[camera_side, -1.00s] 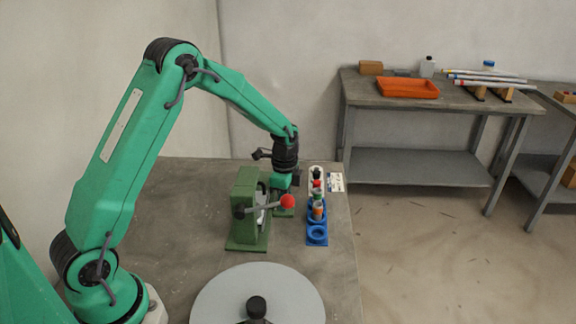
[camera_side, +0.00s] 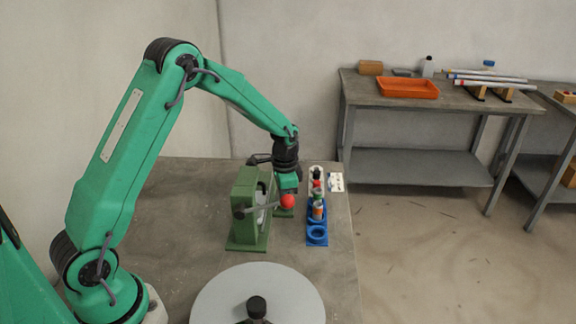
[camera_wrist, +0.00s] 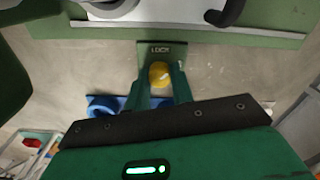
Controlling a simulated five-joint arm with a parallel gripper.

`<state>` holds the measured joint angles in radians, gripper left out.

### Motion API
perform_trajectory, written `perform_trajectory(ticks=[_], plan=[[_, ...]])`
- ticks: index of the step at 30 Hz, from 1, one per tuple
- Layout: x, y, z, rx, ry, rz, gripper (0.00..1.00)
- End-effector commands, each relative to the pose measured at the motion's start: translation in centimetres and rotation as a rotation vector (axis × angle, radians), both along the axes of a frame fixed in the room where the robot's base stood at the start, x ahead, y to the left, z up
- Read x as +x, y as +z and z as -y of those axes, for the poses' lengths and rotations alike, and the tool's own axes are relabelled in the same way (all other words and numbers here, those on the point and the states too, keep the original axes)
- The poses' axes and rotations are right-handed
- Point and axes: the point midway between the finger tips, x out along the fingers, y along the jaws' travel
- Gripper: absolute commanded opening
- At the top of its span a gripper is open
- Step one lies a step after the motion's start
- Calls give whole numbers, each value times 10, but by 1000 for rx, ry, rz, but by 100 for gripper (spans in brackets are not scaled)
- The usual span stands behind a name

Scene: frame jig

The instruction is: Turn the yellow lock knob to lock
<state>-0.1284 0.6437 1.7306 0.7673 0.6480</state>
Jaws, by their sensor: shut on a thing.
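The yellow lock knob (camera_wrist: 159,73) shows in the wrist view, on a green plate (camera_wrist: 161,47) marked LOCK. A pale mark runs slantwise across the top of the knob. My gripper (camera_wrist: 160,87) has its two green fingers on either side of the knob and is shut on it. In the side view my gripper (camera_side: 287,186) points down just behind the red ball (camera_side: 287,202) of the lever on the green jig (camera_side: 246,212). The knob is hidden there by the lever and my gripper.
A blue rack (camera_side: 317,238) with several small bottles stands close to the right of my gripper. A round grey disc (camera_side: 215,302) with a black knob lies in front. The left part of the bench is clear. An orange tray (camera_side: 408,88) sits on the back table.

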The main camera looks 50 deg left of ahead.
Motion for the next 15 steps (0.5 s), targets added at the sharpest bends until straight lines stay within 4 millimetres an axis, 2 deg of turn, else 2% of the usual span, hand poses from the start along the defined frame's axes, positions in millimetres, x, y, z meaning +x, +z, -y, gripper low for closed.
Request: perform_trajectory(ticks=[11,12,14,15], plan=[[0,1,0,0,5,0,0],[0,1,0,0,5,0,31],[0,1,0,0,5,0,43],[0,1,0,0,5,0,45]])
